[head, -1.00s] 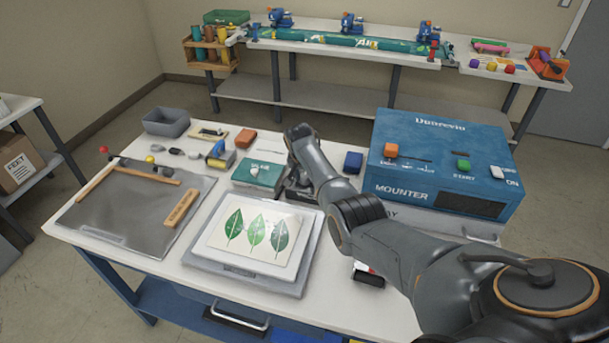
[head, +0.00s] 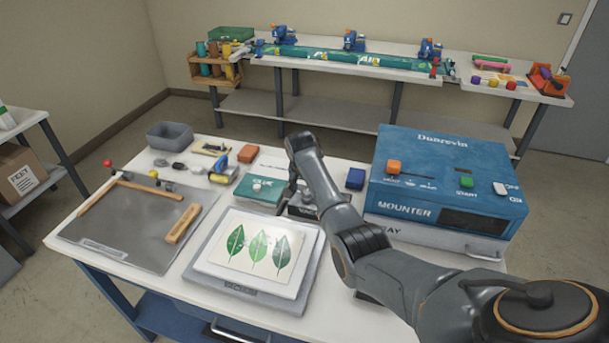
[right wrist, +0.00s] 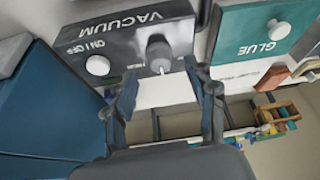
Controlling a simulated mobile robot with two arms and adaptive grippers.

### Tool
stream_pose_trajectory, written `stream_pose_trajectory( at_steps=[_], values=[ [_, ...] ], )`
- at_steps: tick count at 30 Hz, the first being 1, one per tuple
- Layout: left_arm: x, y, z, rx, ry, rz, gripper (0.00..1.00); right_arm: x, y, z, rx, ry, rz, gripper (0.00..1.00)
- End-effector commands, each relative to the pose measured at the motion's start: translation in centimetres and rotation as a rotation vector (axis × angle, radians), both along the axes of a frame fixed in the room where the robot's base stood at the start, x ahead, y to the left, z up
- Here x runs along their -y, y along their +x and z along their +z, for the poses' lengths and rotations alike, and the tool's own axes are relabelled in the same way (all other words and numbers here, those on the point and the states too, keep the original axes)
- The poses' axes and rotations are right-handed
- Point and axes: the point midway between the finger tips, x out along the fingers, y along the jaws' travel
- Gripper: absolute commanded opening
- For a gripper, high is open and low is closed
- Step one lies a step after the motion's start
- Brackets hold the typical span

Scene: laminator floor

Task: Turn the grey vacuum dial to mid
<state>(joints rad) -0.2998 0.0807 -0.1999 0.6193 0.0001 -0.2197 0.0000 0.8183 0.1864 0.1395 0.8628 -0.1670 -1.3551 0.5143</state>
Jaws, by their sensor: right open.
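The grey vacuum dial (right wrist: 160,51) is on the dark vacuum box (right wrist: 118,40) in the right wrist view, with a white pointer mark towards the gripper. The box's lettering appears upside down there. My right gripper (right wrist: 160,70) is open, one finger on each side of the dial's line. The fingertips are close to the dial; I cannot tell whether they touch it. In the head view the right gripper (head: 291,188) is low at the vacuum box (head: 304,208), and my arm hides the dial. My left gripper is not in view.
A white on/off knob (right wrist: 97,65) is beside the dial. The green glue box (head: 258,191) stands close left of the vacuum box. The blue mounter (head: 450,180) is to the right. A leaf picture on a grey plate (head: 240,287) lies in front.

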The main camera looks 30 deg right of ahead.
Motion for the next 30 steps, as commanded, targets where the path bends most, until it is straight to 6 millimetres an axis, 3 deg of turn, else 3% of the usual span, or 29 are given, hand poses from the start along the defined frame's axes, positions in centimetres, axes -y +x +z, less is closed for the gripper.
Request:
stream_pose_trajectory(
  at_steps=[6,13,30],
  values=[
    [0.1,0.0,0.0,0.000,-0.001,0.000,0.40,-1.1,-1.0,3.8,0.005,0.000,0.002,0.56],
    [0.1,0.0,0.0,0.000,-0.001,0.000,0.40,-2.0,-2.0,6.8,0.002,0.000,0.002,0.56],
    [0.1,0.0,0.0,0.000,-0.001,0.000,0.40,-2.2,-2.3,7.6,0.000,0.001,0.001,0.56]
  ],
)
